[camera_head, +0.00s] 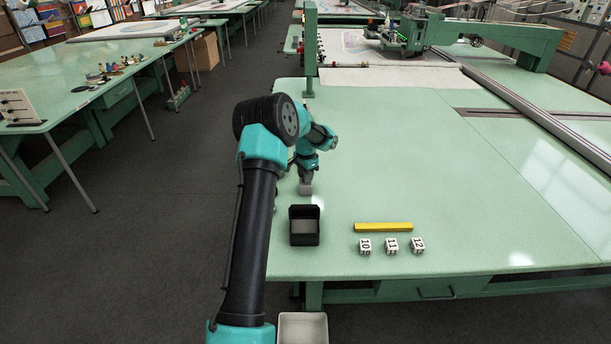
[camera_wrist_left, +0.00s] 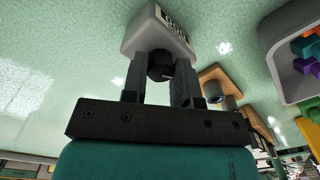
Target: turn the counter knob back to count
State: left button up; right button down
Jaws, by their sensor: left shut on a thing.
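The counter (camera_wrist_left: 135,37) is a light grey box with a small dark-marked display, in the left wrist view. Its dark round knob (camera_wrist_left: 160,72) sticks out toward me. My left gripper (camera_wrist_left: 159,79) has one finger on each side of the knob and is shut on it. In the head view the grey counter (camera_head: 305,188) is small on the green table, just below my left gripper (camera_head: 306,176); the knob is hidden there. The display's digits are too blurred to read. My right gripper is not in view.
A black open box (camera_head: 304,238) stands in front of the counter. A yellow bar (camera_head: 383,227) and number cubes (camera_head: 391,246) lie to its right. In the left wrist view, a tray (camera_wrist_left: 272,62) holds coloured pieces. The table's middle is clear.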

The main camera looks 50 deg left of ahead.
pick_arm(q)
jog(key=n, duration=1.3)
dwell(0.5)
jog(key=o, duration=0.9)
notch_tip(320, 180, up, 17)
jog(key=shift+w+d+r, duration=0.1)
jog(key=shift+w+r, duration=0.05)
jog(key=shift+r, duration=0.05)
jog(key=shift+f, duration=0.1)
dwell(0.4)
